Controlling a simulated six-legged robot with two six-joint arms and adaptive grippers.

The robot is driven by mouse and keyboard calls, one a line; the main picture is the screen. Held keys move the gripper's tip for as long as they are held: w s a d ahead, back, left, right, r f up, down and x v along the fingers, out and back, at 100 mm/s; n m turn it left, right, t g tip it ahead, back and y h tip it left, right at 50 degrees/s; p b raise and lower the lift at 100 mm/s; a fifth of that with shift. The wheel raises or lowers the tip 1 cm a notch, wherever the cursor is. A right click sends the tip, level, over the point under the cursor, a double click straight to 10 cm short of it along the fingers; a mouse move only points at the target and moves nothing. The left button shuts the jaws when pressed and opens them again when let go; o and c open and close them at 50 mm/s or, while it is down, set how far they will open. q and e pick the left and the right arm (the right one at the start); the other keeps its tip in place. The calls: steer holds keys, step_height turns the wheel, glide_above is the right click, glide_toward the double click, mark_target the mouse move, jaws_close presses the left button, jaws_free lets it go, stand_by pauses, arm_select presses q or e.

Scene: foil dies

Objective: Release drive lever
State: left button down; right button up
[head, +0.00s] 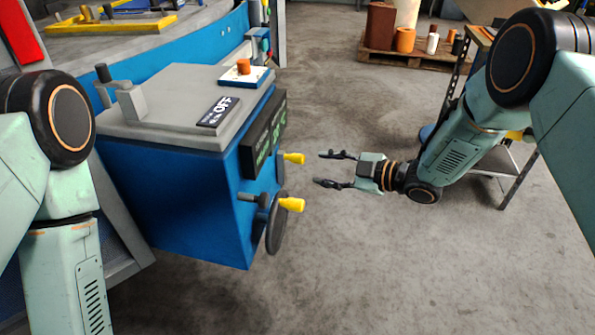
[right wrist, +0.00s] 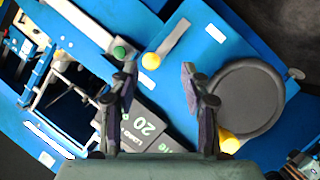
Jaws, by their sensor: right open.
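In the right wrist view a flat grey lever (right wrist: 174,42) with a yellow knob (right wrist: 150,61) lies against the blue machine front, ahead of the fingers. A dark round handwheel (right wrist: 245,98) is on the right, with another yellow knob (right wrist: 228,139) by its rim. In the head view an upper yellow knob (head: 294,158) and a lower one (head: 292,204) stick out from the machine. My right gripper (head: 320,169) is open and empty, apart from both, pointing at the machine. My left gripper is out of view.
The blue machine (head: 180,195) has a grey top with an OFF plate (head: 217,111) and an orange button (head: 243,66). A green knob (right wrist: 119,53) shows in the right wrist view. A pallet (head: 410,55) with containers stands at the back. The floor between is clear.

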mark_target(304, 159)
steer(key=w+a+b, duration=0.1)
steer(key=a, duration=0.1)
steer(key=w+a+n+b, duration=0.1)
steer(key=w+a, duration=0.1)
steer(key=w+a+n+b, duration=0.1)
steer(key=w+a, duration=0.1)
steer(key=shift+a+f+y, duration=0.3)
steer(key=shift+a+f, duration=0.05)
steer(key=shift+d, duration=0.1)
steer(key=shift+c, duration=0.4)
steer(key=c, duration=0.3)
jaws_close()
